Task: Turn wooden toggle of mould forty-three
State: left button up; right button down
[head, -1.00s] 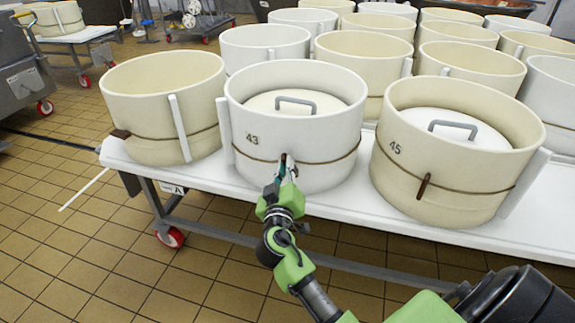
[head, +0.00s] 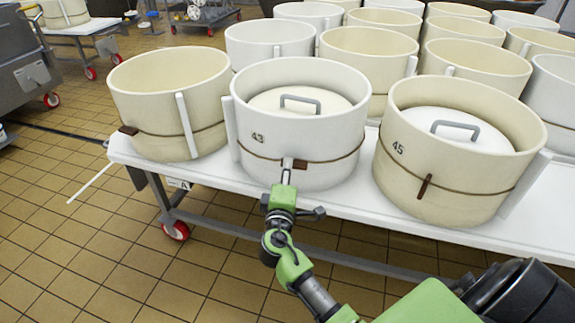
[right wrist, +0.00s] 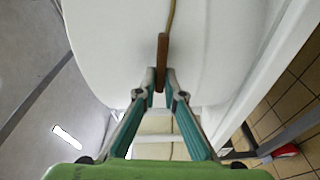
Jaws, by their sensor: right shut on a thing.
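Mould 43 (head: 262,160) is a white round mould marked 43, with a lid and grey handle inside, on the white table. A brown cord runs around it. Its wooden toggle (head: 301,164) is a small brown bar on the front at the cord, lying roughly level. My right gripper (head: 287,164) reaches the toggle from the front. In the right wrist view the fingertips (right wrist: 160,84) are shut on the near end of the toggle (right wrist: 162,54), one on each side. My left gripper is not in view.
Mould 45 (head: 410,170), cream with a lidded top and an upright toggle, stands to the right. A cream mould (head: 150,110) without a visible lid stands to the left. Several more moulds fill the table behind. The tiled floor (head: 80,250) in front is clear.

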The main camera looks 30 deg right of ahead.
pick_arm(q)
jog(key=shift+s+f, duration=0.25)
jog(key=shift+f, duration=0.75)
pick_arm(e)
jog(key=shift+f+n, duration=0.1)
jog(key=shift+n, duration=0.7)
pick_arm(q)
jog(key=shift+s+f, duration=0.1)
pick_arm(e)
jog(key=c, duration=2.1)
grip_release()
jog(key=shift+c, duration=0.2)
jog(key=v, duration=1.2)
